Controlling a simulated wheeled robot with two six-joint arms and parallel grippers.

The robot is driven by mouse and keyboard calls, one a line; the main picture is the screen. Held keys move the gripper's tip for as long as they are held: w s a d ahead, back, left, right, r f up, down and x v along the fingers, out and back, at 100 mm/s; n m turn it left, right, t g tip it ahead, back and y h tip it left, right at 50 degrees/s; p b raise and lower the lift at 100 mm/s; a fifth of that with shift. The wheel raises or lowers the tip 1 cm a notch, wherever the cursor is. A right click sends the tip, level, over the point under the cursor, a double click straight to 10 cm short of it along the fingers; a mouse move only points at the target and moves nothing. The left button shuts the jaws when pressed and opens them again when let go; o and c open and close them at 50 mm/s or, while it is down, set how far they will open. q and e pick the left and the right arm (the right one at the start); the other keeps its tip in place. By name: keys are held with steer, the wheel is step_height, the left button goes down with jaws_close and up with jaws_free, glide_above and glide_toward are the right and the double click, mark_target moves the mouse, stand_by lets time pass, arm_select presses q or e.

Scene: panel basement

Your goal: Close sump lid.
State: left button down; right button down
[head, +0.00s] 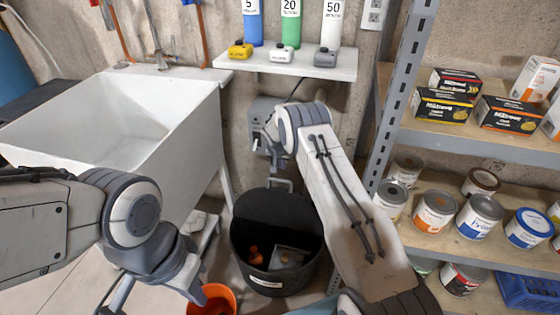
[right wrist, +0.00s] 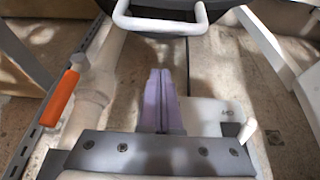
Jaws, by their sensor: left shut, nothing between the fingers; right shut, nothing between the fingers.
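The sump is a round black tub (head: 236,252) on the floor between the sink and the shelf. Its dark lid (head: 280,205) stands raised at the back, open, with a pale bar handle (head: 281,183) at its top edge. Inside are an orange object and a grey box. My right gripper (head: 270,152) hangs by the wall above and behind the lid. In the right wrist view its purple fingers (right wrist: 160,75) are shut and empty, apart from the handle (right wrist: 160,27) ahead of them. My left gripper (head: 196,292) is low at the left, by an orange bucket, its fingertips hard to see.
A white sink (head: 165,135) stands at the left and a metal shelf (head: 440,140) with paint cans and boxes at the right. The orange bucket (head: 220,298) is in front of the tub. A small wall shelf (head: 290,65) with bottles is above.

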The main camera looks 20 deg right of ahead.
steer(key=shift+s+a+f, duration=0.4)
steer(key=shift+s+a, duration=0.1)
steer(key=shift+s, duration=0.25)
steer(key=shift+s+a+f, duration=0.35)
steer(key=shift+s+a, duration=0.15)
steer(key=shift+s, duration=0.2)
